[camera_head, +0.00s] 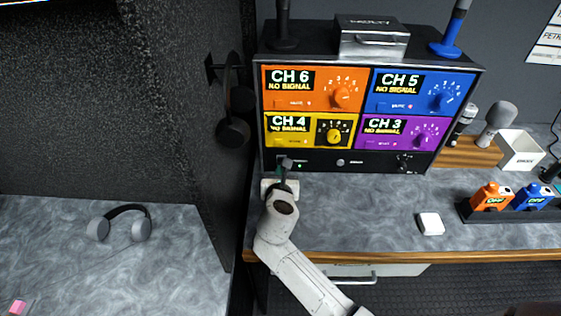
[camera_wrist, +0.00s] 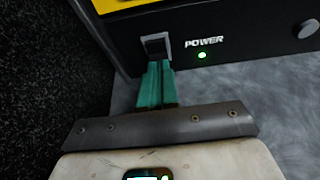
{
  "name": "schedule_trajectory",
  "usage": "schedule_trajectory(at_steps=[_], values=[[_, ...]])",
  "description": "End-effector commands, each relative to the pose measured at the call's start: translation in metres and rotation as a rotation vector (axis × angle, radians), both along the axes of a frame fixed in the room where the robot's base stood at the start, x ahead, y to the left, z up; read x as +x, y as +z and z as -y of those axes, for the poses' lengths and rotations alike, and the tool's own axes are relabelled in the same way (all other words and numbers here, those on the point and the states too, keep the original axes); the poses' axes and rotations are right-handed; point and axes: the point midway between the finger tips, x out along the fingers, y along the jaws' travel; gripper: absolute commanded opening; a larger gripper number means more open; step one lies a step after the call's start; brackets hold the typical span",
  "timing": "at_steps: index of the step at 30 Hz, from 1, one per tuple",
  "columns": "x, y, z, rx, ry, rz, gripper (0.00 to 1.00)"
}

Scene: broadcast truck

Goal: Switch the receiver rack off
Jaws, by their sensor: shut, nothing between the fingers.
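The receiver rack (camera_head: 372,124) stands on the grey desk with four coloured channel panels reading CH 6, CH 5, CH 4 and CH 3, each "NO SIGNAL". Its black lower strip carries a power rocker switch (camera_wrist: 156,46) in a light frame, beside the word POWER. A green light (camera_wrist: 202,55) is lit under that word; it also shows in the head view (camera_head: 299,166). My gripper (camera_wrist: 157,66) is shut and empty, its teal fingertips at the lower edge of the switch. I cannot tell whether they touch it. The head view mostly hides the fingertips behind my wrist.
A metal box (camera_head: 371,40) and antennas stand on the rack. Headphones (camera_head: 233,118) hang on the dark wall left of it. A white square item (camera_head: 430,223) and a holder with orange and blue packs (camera_head: 490,197) are at right. The middle desk is clear.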

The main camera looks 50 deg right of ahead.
Motion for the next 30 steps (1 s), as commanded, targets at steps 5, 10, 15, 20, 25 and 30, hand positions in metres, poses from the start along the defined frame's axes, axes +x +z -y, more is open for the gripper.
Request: schedule_trajectory(at_steps=[5,10,15,20,25,30], values=[[0.0015,-0.0009,0.0021,0.000,-0.001,0.000,0.00],[0.0029,-0.0017,0.0038,0.000,-0.001,0.000,0.00],[0.0042,-0.0026,0.0055,0.000,-0.001,0.000,0.00],[0.0054,-0.0034,0.0071,0.000,-0.001,0.000,0.00],[0.0049,-0.0022,0.0063,0.000,0.000,0.000,0.00],[-0.0016,0.0026,-0.0020,0.000,0.000,-0.001,0.00]])
